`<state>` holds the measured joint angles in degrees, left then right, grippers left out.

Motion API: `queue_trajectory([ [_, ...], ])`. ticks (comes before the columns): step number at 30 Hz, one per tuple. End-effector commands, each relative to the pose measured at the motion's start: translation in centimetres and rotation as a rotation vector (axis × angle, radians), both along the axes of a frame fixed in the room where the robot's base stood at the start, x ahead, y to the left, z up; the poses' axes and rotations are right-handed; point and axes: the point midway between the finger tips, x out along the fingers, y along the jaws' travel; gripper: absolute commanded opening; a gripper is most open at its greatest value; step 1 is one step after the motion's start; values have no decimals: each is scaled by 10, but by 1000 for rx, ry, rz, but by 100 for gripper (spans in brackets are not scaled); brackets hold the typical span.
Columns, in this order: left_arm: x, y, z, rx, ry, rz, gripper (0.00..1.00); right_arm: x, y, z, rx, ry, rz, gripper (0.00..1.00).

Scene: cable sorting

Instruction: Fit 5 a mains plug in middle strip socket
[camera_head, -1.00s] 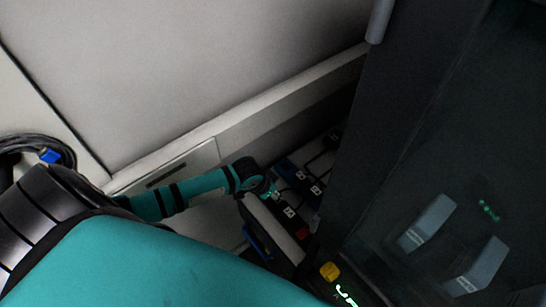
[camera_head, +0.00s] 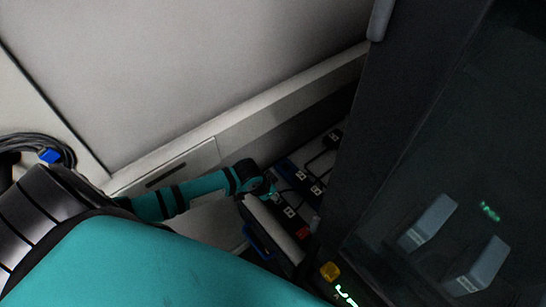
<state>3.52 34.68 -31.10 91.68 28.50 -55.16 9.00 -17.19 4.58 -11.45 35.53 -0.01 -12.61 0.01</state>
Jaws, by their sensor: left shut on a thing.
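My left arm reaches in from the left, and my left gripper (camera_head: 273,194) is small and dark at its end, over the strip area between the wall and the dark cabinet. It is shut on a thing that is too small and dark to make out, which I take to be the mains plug. Next to it lies a power strip (camera_head: 296,221) with pale sockets and a red switch (camera_head: 303,232). I cannot tell whether the held plug touches a socket. My right gripper is not in view.
A tall dark cabinet (camera_head: 365,150) with a glass front stands close on the right. A pale wall (camera_head: 180,60) with a ledge rises behind. A coiled black cable with a blue connector (camera_head: 49,156) lies at the far left.

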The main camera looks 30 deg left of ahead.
Motion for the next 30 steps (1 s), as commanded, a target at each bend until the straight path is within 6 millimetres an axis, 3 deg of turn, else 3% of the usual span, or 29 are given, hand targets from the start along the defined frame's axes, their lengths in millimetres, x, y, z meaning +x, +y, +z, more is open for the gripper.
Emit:
queue_trajectory([
  [22, 0, 0, -7, 0, 0, 0, 6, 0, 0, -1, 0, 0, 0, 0],
  [23, 0, 0, -7, 0, 0, 0, 42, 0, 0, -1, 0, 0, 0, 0],
  [28, 0, 0, -7, 0, 0, 0, 64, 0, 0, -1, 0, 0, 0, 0],
  [30, 0, 0, -7, 0, 0, 0, 67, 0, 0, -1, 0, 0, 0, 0],
])
